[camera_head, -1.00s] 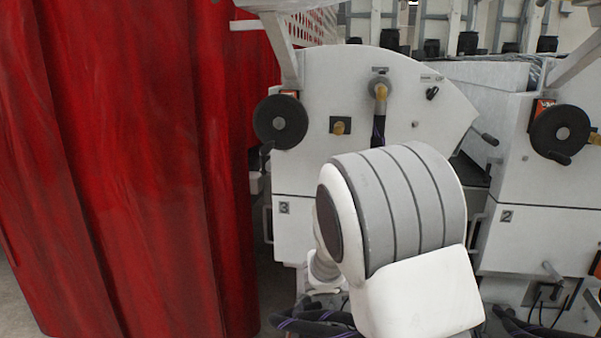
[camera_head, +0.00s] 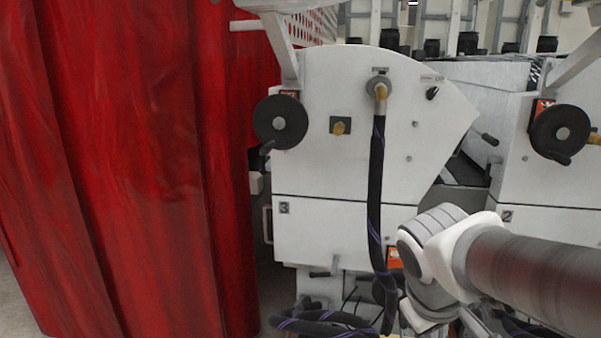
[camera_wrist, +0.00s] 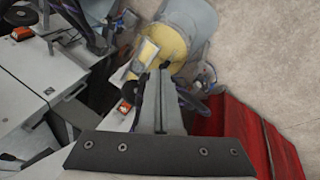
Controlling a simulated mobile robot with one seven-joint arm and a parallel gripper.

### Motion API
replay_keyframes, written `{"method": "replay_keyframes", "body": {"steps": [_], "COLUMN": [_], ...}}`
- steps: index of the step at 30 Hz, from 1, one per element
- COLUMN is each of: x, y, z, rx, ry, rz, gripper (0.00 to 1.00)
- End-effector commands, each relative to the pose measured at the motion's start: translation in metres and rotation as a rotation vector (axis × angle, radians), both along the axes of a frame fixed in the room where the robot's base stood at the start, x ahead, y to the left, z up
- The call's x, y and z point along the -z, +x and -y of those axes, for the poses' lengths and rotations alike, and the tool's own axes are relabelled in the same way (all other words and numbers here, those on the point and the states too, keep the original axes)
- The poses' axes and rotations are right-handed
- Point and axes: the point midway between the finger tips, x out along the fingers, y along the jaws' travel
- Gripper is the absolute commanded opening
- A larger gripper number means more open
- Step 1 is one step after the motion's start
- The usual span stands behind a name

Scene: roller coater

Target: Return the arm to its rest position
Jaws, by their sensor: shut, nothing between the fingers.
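My arm (camera_head: 455,255) shows at the lower right of the head view, in front of the machine panels. My gripper (camera_wrist: 160,76) shows in the wrist view, with its fingers together and nothing between them. The fingers point up the picture from the dark screwed plate at the bottom edge. My gripper cannot be made out in the head view.
A red curtain (camera_head: 130,170) fills the left, also seen in the wrist view (camera_wrist: 245,135). White machine units 3 (camera_head: 330,225) and 2 (camera_head: 530,235) stand ahead, with handwheels (camera_head: 280,122) and a hanging black hose (camera_head: 375,190). A yellow and grey object (camera_wrist: 180,30) is near the fingertips in the picture.

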Motion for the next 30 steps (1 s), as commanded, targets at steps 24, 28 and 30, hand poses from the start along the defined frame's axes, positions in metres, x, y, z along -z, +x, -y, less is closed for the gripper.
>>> {"method": "replay_keyframes", "body": {"steps": [24,28,30], "x": [-0.117,-0.139,-0.148], "y": [-0.061,-0.061,-0.061], "z": [-0.056,-0.056,-0.056], "rx": [0.202,0.201,0.201], "ry": [0.392,0.392,0.392], "rz": [0.249,0.249,0.249], "gripper": [0.00,0.00,0.00]}}
